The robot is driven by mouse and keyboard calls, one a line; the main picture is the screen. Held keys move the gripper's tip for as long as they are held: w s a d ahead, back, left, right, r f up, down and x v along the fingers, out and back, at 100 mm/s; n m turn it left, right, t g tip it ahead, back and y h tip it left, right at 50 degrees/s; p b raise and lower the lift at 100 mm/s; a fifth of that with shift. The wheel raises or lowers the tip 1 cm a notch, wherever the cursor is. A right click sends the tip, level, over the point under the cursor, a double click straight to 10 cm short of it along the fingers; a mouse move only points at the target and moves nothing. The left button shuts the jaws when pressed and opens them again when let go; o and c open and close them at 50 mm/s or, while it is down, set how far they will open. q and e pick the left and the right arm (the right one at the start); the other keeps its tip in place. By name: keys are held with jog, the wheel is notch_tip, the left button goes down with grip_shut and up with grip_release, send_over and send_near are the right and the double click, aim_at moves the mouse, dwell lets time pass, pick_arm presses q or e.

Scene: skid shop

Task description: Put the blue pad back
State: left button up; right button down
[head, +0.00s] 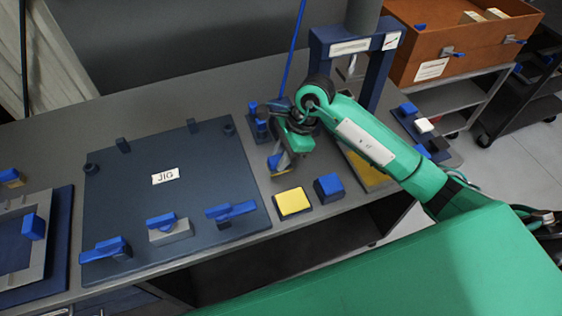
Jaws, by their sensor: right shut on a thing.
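My right gripper (281,161) reaches in from the right over the bench and points down, behind the yellow pad. A blue block (328,186), which looks like a pad, sits on the bench to the right of the gripper. A yellow pad (292,202) on a dark base lies just left of it. My left gripper is not in view.
A dark jig plate (165,178) with blue-handled clamps (231,211) fills the bench to the left. A blue press frame (380,75) stands behind my arm. A tray at right holds a blue piece (407,108) and a white piece (424,125). An orange crate (430,70) is beyond.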

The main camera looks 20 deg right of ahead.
notch_tip(320, 180, down, 3)
jog(key=shift+r, duration=0.2)
jog(key=shift+f, duration=0.45)
jog(key=c, duration=1.4)
grip_release()
jog(key=shift+r, duration=0.1)
jog(key=shift+o, duration=1)
jog(key=shift+r, duration=0.2)
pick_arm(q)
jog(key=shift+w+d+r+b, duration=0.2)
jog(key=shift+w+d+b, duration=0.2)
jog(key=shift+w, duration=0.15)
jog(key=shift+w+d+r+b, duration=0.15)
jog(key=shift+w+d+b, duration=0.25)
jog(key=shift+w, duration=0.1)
pick_arm(e)
jog(key=v, duration=1.1)
jog(key=shift+d+r, duration=0.15)
jog(key=shift+r, duration=0.25)
